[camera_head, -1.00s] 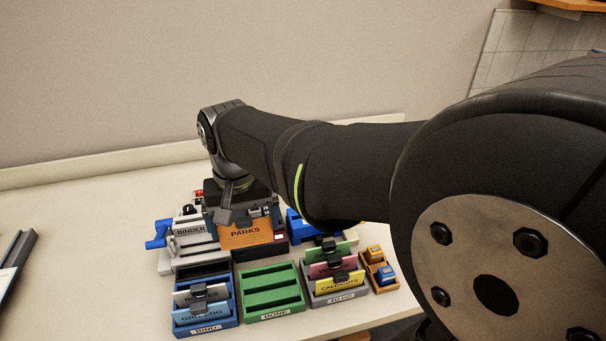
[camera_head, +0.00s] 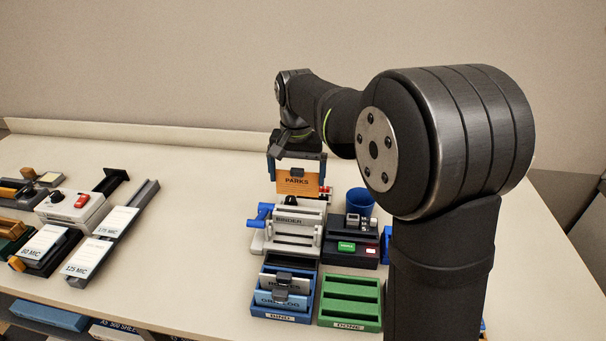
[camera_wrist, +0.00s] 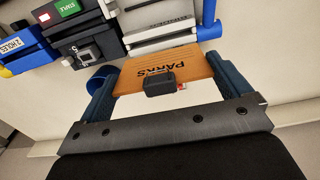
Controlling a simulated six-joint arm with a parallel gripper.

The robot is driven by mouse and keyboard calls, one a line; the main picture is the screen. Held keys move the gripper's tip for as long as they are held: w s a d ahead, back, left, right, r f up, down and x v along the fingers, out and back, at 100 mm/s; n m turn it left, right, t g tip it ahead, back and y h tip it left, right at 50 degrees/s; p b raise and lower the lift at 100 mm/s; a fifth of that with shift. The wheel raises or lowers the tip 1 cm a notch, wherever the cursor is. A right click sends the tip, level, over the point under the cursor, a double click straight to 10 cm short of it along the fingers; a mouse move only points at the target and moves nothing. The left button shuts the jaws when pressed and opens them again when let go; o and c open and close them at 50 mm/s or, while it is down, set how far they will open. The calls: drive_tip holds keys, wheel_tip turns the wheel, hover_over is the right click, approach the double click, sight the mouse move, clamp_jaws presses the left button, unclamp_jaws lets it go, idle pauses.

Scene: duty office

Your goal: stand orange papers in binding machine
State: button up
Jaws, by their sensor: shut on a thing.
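My gripper (camera_head: 297,168) is shut on the orange papers (camera_head: 298,185), marked PARKS, with a dark clip at their top edge. The wrist view shows the orange papers (camera_wrist: 160,68) between the two blue fingers, the clip toward my palm. The binding machine (camera_head: 292,228), marked BINDER, is grey and white with a blue handle at its left.
A blue BIND rack (camera_head: 285,295) holds several clipped sheets in front of the machine. A green DONE rack (camera_head: 350,302) looks empty. A blue cup (camera_head: 360,202) and a dark device (camera_head: 352,245) stand right of the machine. A laminator-like white device (camera_head: 72,208) is far left. Table between is clear.

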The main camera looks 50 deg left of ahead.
drive_tip(key=shift+f, duration=4.15)
drive_tip(key=o, duration=0.6)
drive_tip(key=shift+r, duration=0.1)
drive_tip(key=shift+r, duration=4.4)
drive_tip(key=shift+f, duration=4.25)
